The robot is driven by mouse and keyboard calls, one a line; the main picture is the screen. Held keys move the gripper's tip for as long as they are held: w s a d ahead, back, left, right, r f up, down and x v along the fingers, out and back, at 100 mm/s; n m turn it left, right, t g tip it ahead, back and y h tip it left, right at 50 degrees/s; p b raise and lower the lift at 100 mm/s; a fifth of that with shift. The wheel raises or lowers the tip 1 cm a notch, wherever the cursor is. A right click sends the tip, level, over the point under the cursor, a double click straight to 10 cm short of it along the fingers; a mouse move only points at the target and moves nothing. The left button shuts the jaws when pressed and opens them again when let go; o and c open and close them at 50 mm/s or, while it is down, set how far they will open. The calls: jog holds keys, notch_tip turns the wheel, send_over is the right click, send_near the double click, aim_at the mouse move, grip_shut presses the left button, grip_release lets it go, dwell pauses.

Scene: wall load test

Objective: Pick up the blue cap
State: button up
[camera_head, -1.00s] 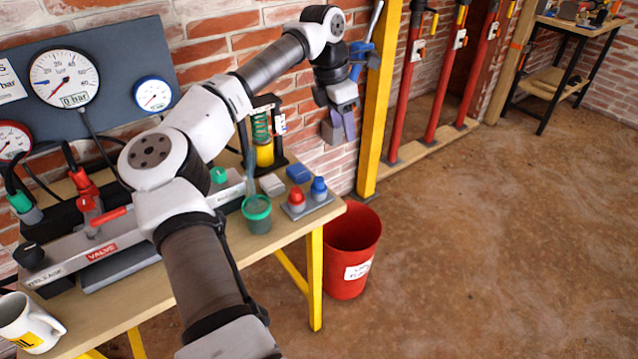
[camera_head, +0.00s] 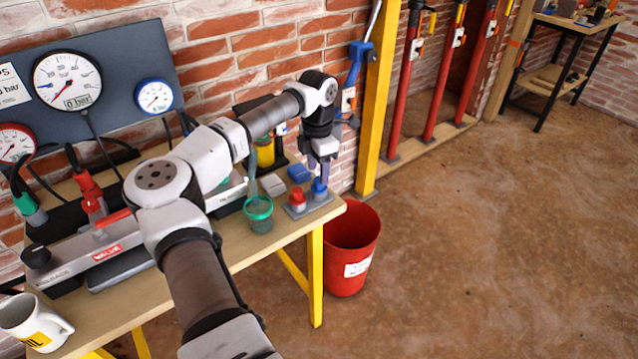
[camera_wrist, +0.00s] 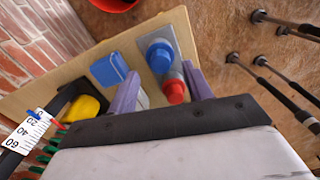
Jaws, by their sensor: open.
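The blue cap (camera_head: 319,187) stands upright on a small grey plate (camera_head: 308,206) at the right end of the workbench. A red cap (camera_head: 297,197) stands beside it on the same plate. My gripper (camera_head: 319,170) is open and empty, pointing down just above the blue cap, partly covering its top in the head view. In the wrist view the blue cap (camera_wrist: 159,57) lies ahead, between the lines of the two purple fingers (camera_wrist: 162,90). The red cap (camera_wrist: 175,90) lies nearer, close to the right finger.
A blue block (camera_head: 299,173) and a grey block (camera_head: 273,185) lie left of the caps. A green cup (camera_head: 258,214) stands near the bench's front edge. A red bin (camera_head: 351,250) stands on the floor at right. A yellow post (camera_head: 376,100) rises behind.

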aim_at(318, 179)
jog(key=shift+f, duration=1.35)
grip_shut()
jog(key=shift+r, duration=0.1)
notch_tip(318, 179, up, 20)
jog(key=b, duration=0.2)
